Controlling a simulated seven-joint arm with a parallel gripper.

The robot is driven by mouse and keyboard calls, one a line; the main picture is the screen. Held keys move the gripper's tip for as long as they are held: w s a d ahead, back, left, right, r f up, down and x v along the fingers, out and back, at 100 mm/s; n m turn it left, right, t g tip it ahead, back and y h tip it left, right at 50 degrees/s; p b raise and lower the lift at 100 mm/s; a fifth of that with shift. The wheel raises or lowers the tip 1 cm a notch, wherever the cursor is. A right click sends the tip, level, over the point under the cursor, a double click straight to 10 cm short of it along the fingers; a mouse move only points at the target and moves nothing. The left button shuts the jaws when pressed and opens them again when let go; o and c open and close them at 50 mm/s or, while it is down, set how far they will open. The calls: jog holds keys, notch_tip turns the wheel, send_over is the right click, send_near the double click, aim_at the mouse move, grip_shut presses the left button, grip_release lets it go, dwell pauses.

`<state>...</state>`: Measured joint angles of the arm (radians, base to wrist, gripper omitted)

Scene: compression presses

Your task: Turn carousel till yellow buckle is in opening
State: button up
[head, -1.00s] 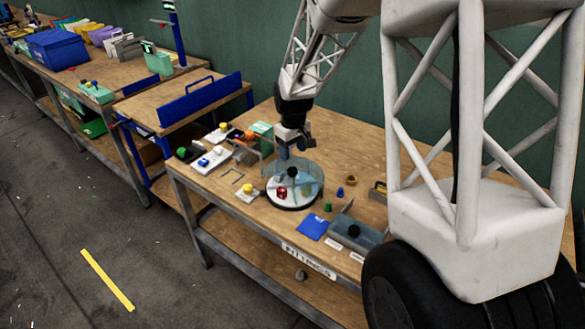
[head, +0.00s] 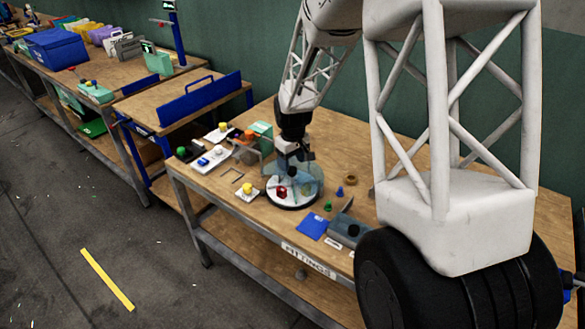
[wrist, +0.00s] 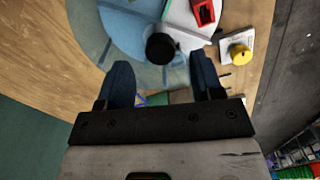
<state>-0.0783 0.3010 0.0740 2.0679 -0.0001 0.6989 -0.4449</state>
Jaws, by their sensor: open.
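The round carousel (head: 293,205) sits on the wooden bench, with a white base, a clear bluish cover and dividers inside. A red piece (head: 281,192) shows in it at the front left, and the wrist view shows it too (wrist: 204,12). In the wrist view the carousel's black centre knob (wrist: 160,48) lies just beyond and between my fingertips. My gripper (wrist: 162,72) is open and empty, pointing down over the carousel; it also shows in the head view (head: 293,158). I cannot make out a yellow buckle in the carousel.
A yellow knob on a white plate (head: 247,190) stands close left of the carousel; the wrist view shows it too (wrist: 239,54). A blue mat (head: 313,226), a green piece (head: 328,207) and a grey tray (head: 348,233) lie to the right. Several button boxes stand at the left.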

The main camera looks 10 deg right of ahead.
aim_at(293, 169)
jog(key=shift+f, duration=1.65)
jog(key=shift+c, duration=0.3)
grip_shut()
